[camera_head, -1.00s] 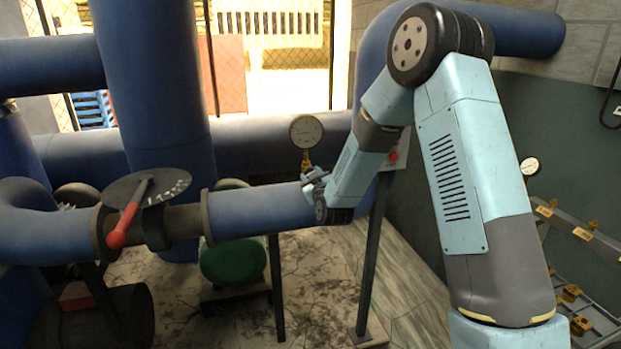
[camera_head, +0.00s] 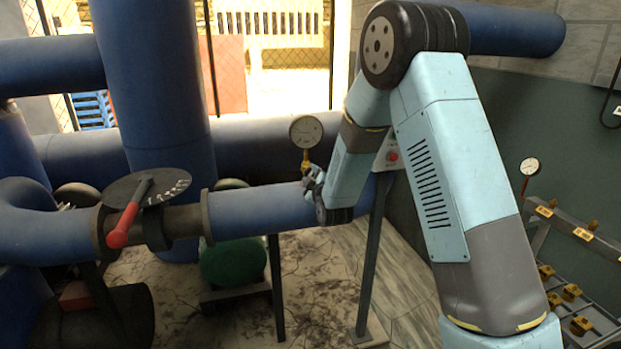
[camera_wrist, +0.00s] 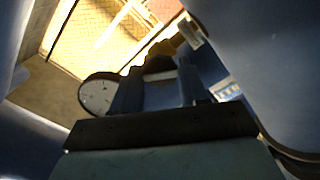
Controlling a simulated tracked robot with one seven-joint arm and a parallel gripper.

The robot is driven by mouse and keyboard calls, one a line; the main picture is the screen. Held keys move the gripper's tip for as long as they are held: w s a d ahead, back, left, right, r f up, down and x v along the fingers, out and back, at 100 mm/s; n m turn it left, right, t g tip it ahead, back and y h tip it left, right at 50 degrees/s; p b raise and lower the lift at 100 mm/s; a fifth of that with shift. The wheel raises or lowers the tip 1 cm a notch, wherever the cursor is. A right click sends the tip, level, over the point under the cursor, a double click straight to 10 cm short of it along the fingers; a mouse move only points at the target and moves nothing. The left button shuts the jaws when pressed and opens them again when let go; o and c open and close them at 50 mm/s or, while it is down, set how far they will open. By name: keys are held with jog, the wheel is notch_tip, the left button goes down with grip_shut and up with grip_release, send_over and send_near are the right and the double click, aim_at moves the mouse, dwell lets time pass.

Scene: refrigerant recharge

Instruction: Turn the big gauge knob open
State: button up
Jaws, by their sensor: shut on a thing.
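The big gauge (camera_head: 306,131) has a round pale dial and stands on a brass stem above the blue pipe. It also shows in the wrist view (camera_wrist: 97,93), left of my fingers. The brass knob (camera_wrist: 165,47) of the gauge lies at my fingertips in the wrist view, partly hidden by them. In the head view its brass part (camera_head: 305,158) shows just above my gripper (camera_head: 313,177). My gripper (camera_wrist: 160,66) is shut on the knob; the exact contact is dark and hard to see.
The blue pipe (camera_head: 258,209) runs just below my gripper. A red lever (camera_head: 123,228) on a dark disc (camera_head: 150,187) is at left. A smaller gauge (camera_head: 530,166) and a rack (camera_head: 572,228) with yellow parts are at right.

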jog(key=shift+f+n, duration=0.15)
jog(key=shift+n, duration=0.95)
jog(key=n, duration=0.3)
jog(key=shift+a, duration=0.1)
jog(key=o, duration=1)
jog(key=shift+n, duration=0.3)
jog(key=shift+o, duration=0.2)
jog(key=shift+s, duration=0.1)
jog(key=v, duration=0.6)
jog(key=shift+s+d, duration=0.2)
jog(key=shift+s, duration=0.15)
